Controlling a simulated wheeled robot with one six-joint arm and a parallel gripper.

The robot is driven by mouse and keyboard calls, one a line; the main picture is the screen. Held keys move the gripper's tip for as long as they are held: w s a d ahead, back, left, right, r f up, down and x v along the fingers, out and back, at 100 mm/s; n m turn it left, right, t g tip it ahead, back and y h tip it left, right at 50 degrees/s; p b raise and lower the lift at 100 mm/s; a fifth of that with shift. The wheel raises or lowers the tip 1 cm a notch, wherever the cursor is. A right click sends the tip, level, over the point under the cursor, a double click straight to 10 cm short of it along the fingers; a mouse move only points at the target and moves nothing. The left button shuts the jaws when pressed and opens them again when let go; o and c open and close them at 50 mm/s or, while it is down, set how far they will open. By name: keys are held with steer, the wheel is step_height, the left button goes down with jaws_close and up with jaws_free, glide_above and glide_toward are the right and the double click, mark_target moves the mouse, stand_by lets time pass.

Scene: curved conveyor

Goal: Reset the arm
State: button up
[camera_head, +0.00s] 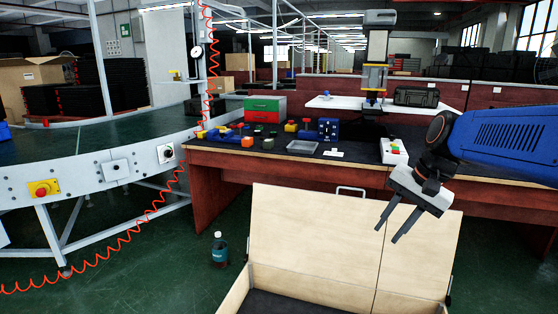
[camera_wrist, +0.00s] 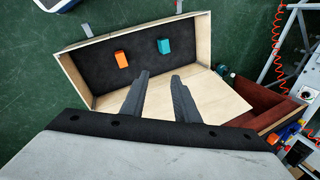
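My gripper (camera_head: 389,231) hangs at the right in the head view, at the end of my blue arm, pointing down and left. In the wrist view my gripper (camera_wrist: 160,85) shows two dark fingers apart, with nothing between them. It is over an open wooden case (camera_wrist: 200,40) with a dark lining. An orange block (camera_wrist: 121,59) and a teal block (camera_wrist: 164,46) lie apart from each other inside the case. The head view shows the raised lid (camera_head: 310,235) of the case, while the blocks are out of sight there.
A workbench (camera_head: 230,162) behind the case carries a green and red toolbox (camera_head: 265,109), a grey tray (camera_head: 303,147) and a white button box (camera_head: 393,151). A curved conveyor (camera_head: 90,140) is at left. A bottle (camera_head: 219,250) stands on the floor. A coiled red cable (camera_head: 130,232) hangs between.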

steer(key=s+d+f+n+t+h, duration=0.1)
steer(key=s+f+n, duration=0.3)
steer(key=s, duration=0.5)
steer(key=s+d+f+n+t+h, duration=0.1)
steer(key=s+f+n+h, duration=0.1)
steer(key=s+f, duration=0.4)
steer(key=s+n, duration=0.1)
steer(key=s, duration=0.2)
steer(key=shift+s+n, duration=0.25)
steer(key=shift+n, duration=0.15)
